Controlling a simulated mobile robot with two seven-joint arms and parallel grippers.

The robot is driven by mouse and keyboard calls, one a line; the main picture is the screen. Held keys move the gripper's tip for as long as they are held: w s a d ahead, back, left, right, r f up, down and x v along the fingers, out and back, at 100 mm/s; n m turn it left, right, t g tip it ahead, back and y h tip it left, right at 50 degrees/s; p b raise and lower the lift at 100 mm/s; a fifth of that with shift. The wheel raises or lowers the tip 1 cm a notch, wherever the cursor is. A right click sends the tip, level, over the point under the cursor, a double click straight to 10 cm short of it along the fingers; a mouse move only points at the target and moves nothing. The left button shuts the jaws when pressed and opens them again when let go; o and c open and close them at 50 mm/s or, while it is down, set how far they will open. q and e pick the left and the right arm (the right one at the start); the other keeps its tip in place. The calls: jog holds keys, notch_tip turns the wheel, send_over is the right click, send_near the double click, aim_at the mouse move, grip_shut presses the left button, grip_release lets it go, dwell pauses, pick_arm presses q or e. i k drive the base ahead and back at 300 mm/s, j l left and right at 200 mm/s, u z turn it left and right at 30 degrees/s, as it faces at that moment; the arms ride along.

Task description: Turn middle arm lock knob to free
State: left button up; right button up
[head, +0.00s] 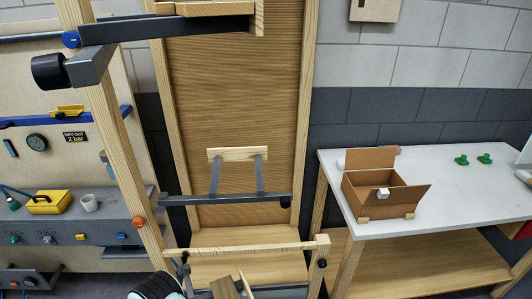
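A tilted wooden post (118,140) stands at the left of the head view. An orange-red knob (138,222) sits on it near the left end of the dark middle arm bar (225,199). This looks like the middle arm lock knob; I cannot read its setting. The bar runs right to a black end and carries two grey struts with a wooden crosspiece (238,154). A blue knob (70,39) sits higher, by the upper dark arm (165,28). A black, rounded part, probably of my arm, shows at the bottom edge. No gripper fingers are visible.
A tall wooden panel (235,90) stands behind the arms. A lower wooden rail (240,247) crosses below. At right, a white-topped table (450,185) holds an open cardboard box (385,190) and green knobs (461,160).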

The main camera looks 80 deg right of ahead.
aim_at(139, 222)
jog(key=z, duration=2.55)
